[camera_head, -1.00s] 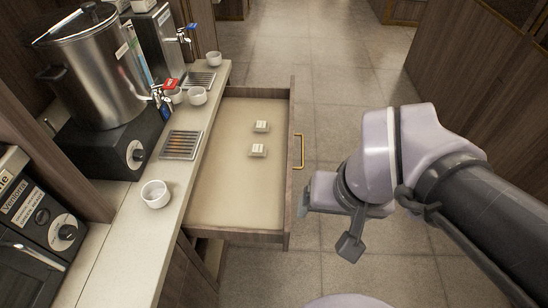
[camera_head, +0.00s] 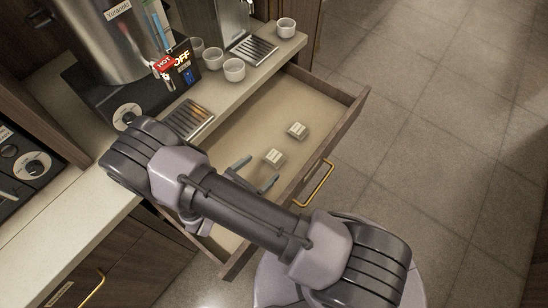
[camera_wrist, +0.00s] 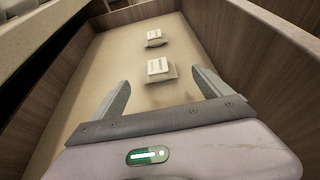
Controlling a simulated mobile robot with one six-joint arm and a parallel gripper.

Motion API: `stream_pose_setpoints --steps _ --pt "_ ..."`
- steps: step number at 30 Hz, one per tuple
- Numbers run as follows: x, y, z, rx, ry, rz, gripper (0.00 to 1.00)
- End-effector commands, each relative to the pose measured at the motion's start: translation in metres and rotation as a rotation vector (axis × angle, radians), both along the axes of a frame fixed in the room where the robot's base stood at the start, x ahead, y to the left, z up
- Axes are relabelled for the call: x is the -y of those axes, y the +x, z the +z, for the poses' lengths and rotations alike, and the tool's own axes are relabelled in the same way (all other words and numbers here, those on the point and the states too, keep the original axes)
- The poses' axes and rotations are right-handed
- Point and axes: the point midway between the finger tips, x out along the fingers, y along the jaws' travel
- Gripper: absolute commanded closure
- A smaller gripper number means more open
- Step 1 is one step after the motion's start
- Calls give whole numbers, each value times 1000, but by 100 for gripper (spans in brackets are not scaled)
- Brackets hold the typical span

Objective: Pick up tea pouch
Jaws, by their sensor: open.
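Two small pale tea pouches with light labels lie flat on the floor of an open drawer (camera_head: 252,121). The nearer pouch (camera_head: 274,158) is just beyond my gripper (camera_head: 256,173); the farther pouch (camera_head: 297,130) lies behind it, closer to the drawer's far end. In the wrist view, the nearer pouch (camera_wrist: 160,70) is ahead of and roughly between the fingertips, and the farther pouch (camera_wrist: 155,38) is above it. My gripper (camera_wrist: 160,84) is open and empty, with both fingers apart from the pouches. My arm hides the near part of the drawer.
Wooden drawer walls rise on both sides of my gripper, with a brass handle (camera_head: 314,184) on the front. The counter (camera_head: 82,212) holds several white cups (camera_head: 234,69), a drip tray (camera_head: 187,119) and a hot-water urn (camera_head: 113,40).

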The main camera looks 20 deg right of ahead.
Motion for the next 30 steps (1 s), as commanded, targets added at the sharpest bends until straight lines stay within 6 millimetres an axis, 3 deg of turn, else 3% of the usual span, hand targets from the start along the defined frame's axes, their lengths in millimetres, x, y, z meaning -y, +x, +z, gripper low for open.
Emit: stream_pose_setpoints --steps 3,14,22,23,30 --pt "21 14 -13 0 1 -4 11" --pt "62 50 -35 1 2 -6 11" --pt "68 55 -35 1 2 -3 11" --pt "68 55 -35 1 2 -3 13" --pt "68 55 -35 1 2 -3 60"
